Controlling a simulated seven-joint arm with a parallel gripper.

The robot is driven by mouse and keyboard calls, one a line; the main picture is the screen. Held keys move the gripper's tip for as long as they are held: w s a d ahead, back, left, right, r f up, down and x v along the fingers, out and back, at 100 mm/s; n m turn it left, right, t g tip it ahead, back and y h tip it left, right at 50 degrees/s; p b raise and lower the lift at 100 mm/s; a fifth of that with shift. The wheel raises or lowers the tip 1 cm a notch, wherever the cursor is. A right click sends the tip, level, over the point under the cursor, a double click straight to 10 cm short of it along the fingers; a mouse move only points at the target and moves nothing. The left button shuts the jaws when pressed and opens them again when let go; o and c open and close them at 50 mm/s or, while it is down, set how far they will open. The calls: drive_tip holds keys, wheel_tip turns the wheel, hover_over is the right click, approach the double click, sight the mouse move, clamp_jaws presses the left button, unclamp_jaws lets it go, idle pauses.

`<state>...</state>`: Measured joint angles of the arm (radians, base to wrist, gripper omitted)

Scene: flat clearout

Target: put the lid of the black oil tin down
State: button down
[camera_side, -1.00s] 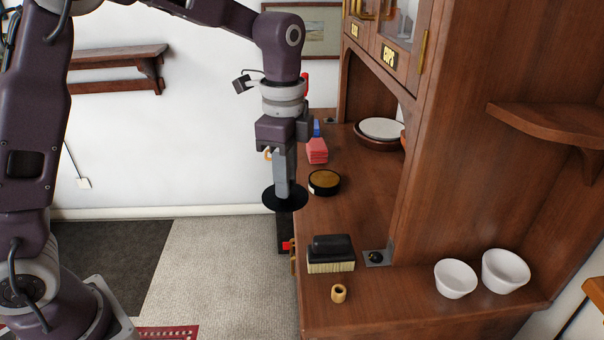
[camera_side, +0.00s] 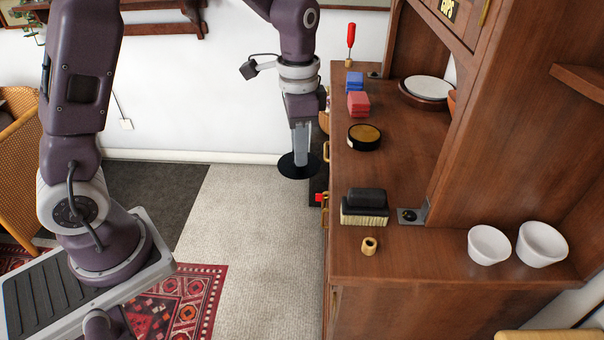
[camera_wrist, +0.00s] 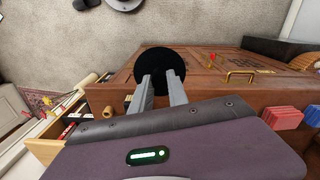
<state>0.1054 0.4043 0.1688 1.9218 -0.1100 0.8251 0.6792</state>
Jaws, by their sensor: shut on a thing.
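My gripper (camera_side: 301,155) is shut on a flat black round lid (camera_side: 296,171) by its middle. The lid hangs level in the air just left of the counter's left edge, over the floor side. In the wrist view the lid (camera_wrist: 160,64) shows as a black disc at the fingertips, in front of the wooden cabinet face. A round black tin (camera_side: 364,137) with an amber-brown top stands on the counter to the right of the gripper. The lid and the tin are apart.
On the counter (camera_side: 400,180) stand red blocks (camera_side: 358,104), blue blocks (camera_side: 354,82), a brush (camera_side: 364,208), a small wooden ring (camera_side: 369,246), stacked plates (camera_side: 427,90) and white bowls (camera_side: 489,245). An open drawer (camera_wrist: 45,150) shows in the wrist view. Bare counter lies between tin and brush.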

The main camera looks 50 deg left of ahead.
sight(283, 159)
drive_tip(key=a+f+n, duration=0.2)
drive_tip(key=n, duration=0.1)
drive_tip(key=s+a+f+n, duration=0.1)
drive_tip(key=a+f+n, duration=0.1)
drive_tip(key=f+n, duration=0.1)
drive_tip(key=shift+s, duration=0.2)
drive_tip(key=shift+w+a+n, duration=0.1)
drive_tip(key=shift+w+n, duration=0.15)
drive_tip(key=shift+n, duration=0.05)
drive_tip(key=w+d+r+n, duration=0.2)
drive_tip(key=w+d+r, duration=0.25)
drive_tip(key=w, duration=0.35)
drive_tip(key=w+d+r+n, duration=0.2)
drive_tip(key=w+d+r, duration=0.1)
drive_tip(key=w+d, duration=0.35)
drive_tip(key=f, duration=0.6)
drive_tip(key=w+f, duration=0.1)
drive_tip(key=f, duration=0.2)
drive_tip(key=shift+f, duration=0.2)
drive_tip(key=c, duration=1.3)
unclamp_jaws()
drive_tip(key=shift+f, duration=0.15)
